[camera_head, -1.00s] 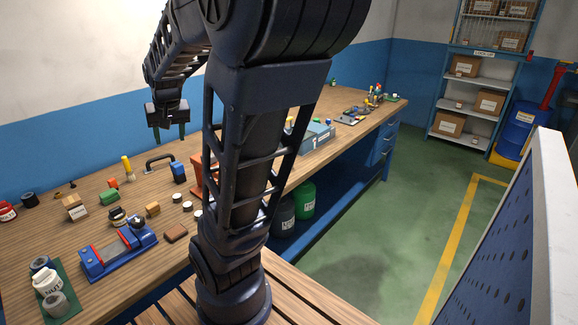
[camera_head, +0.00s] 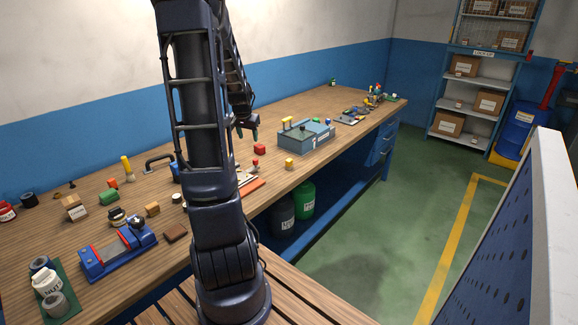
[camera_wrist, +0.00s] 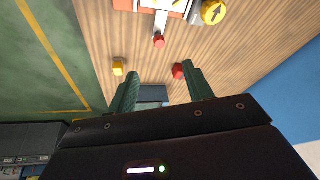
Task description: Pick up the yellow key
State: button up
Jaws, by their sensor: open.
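No yellow thing shows clearly as a key. A yellow piece (camera_head: 287,122) stands on the grey-blue box (camera_head: 296,140), beside small green and blue pieces. A small yellow block (camera_head: 289,163) lies on the bench near its front edge; it also shows in the wrist view (camera_wrist: 118,68). A yellow upright piece (camera_head: 127,165) stands at the left. My gripper (camera_head: 247,131) is open, above the bench and left of the box. In the wrist view its fingers (camera_wrist: 162,82) are apart with nothing held, and part of the box (camera_wrist: 153,95) shows between them.
A red block (camera_head: 260,149) and a small red piece (camera_head: 255,165) lie on the bench between my arm and the box. A blue vise (camera_head: 118,249) and several loose parts occupy the left. My arm hides part of the bench middle. Bare wood lies right of the yellow block.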

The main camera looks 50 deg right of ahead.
aim_at(289, 160)
jog(key=shift+s+d+f+m+g+h, duration=0.15)
jog(key=shift+s+d+f+m+g, duration=0.3)
jog(key=shift+s+d+f, duration=1.5)
jog(key=shift+s+d+f+m+g+h, duration=0.2)
jog(key=shift+s+d+f+m, duration=0.4)
jog(key=shift+d+f, duration=2.75)
jog(key=shift+s+d+f+m+g+h, duration=0.2)
jog(key=shift+s+d+f+m, duration=0.7)
jog(key=shift+d+f, duration=1.7)
jog(key=shift+n, duration=0.25)
jog(key=shift+w+d+f, duration=0.1)
jog(key=shift+d+f, duration=0.65)
jog(key=shift+f, duration=0.2)
jog(key=shift+d+f, duration=0.75)
jog(key=shift+f, duration=0.2)
jog(key=c, duration=1.1)
jog(key=shift+o, duration=0.2)
jog(key=shift+r, duration=0.1)
